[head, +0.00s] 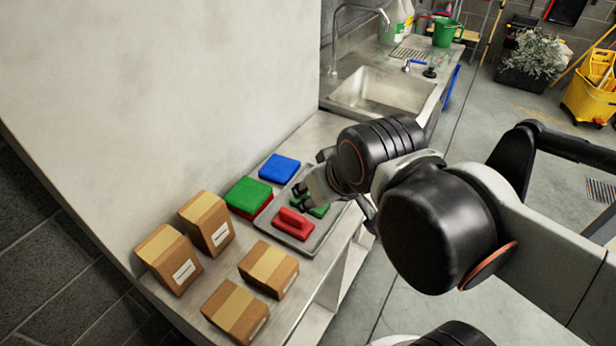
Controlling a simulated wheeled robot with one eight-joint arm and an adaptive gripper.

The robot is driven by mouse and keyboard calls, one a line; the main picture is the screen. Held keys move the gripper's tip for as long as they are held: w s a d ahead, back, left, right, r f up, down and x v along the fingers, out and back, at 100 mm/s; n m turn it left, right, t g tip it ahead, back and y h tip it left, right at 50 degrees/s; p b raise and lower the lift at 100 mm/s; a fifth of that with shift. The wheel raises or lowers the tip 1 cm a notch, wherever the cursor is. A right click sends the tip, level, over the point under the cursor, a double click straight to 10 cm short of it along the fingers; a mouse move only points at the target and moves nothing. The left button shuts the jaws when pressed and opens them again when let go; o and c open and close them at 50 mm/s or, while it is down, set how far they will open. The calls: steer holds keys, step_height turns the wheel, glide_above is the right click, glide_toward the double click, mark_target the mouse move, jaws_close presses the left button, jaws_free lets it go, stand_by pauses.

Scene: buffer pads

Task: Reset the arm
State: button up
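My arm reaches from the right across the metal counter. My gripper (304,194) is low over a grey tray (322,238), beside a green piece on the tray (317,210). The wrist hides part of the gripper, so I cannot tell if its fingers are open or shut, or if they touch the green piece. A red pad with a handle (293,224) lies on the tray just in front of the gripper.
A green pad (248,195) lies on a red one left of the tray, with a blue pad (279,168) behind. Several cardboard boxes (206,222) stand at the counter's near left. A wall rises behind. A sink (380,92) is beyond. The floor to the right holds a yellow mop bucket (590,98).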

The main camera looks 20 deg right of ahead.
steer(key=shift+s, duration=0.2)
steer(key=shift+f+b, duration=0.65)
steer(key=shift+o, duration=0.4)
stand_by(0.5)
